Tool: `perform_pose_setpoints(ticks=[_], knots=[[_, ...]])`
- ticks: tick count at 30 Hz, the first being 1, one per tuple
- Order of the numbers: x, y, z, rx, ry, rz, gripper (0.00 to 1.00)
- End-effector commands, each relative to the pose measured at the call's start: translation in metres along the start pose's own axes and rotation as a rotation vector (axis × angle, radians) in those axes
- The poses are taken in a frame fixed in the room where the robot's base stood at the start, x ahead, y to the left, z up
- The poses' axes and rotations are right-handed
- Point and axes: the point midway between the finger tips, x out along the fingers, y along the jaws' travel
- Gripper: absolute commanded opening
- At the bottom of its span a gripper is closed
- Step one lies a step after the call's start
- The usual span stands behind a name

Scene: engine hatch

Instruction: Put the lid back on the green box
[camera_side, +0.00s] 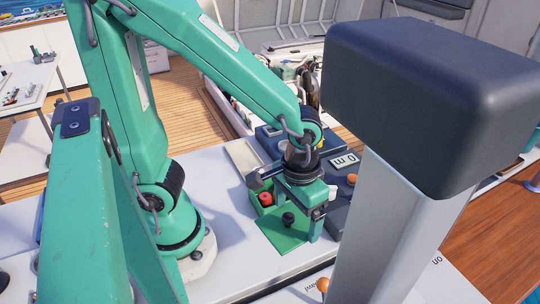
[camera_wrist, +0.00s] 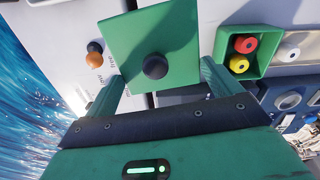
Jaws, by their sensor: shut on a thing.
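The lid (camera_wrist: 155,30) is a flat green plate with a round black knob in its middle. It also shows in the side view (camera_side: 285,237), below my wrist. My gripper (camera_wrist: 163,77) is shut on the lid, one finger at each side edge, with the knob between the fingers. In the side view my gripper (camera_side: 287,222) hides part of the lid. I cannot tell whether the lid touches the table. The green box (camera_wrist: 222,45) is open, just right of the lid in the wrist view, with a red piece and a yellow piece inside. The box (camera_side: 254,202) is partly hidden in the side view.
A dark blue panel (camera_side: 268,139) with labels lies behind the box. Orange and dark knobs (camera_wrist: 94,55) are left of the lid in the wrist view. A large dark-topped post (camera_side: 430,90) blocks the side view's right. White table (camera_side: 215,180) shows beside the lid.

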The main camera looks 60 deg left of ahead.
Motion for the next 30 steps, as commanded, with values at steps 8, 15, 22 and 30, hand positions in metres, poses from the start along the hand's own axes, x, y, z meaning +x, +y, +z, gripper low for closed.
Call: perform_pose_setpoints(ticks=[8,15,22,30], knots=[[-0.002,-0.042,-0.03,-0.117,-0.001,0.0,0.68],[-0.004,-0.081,-0.048,-0.21,0.0,0.0,0.68],[-0.005,-0.121,-0.06,-0.297,-0.002,0.0,0.68],[-0.007,-0.155,-0.065,-0.367,0.0,0.0,0.68]])
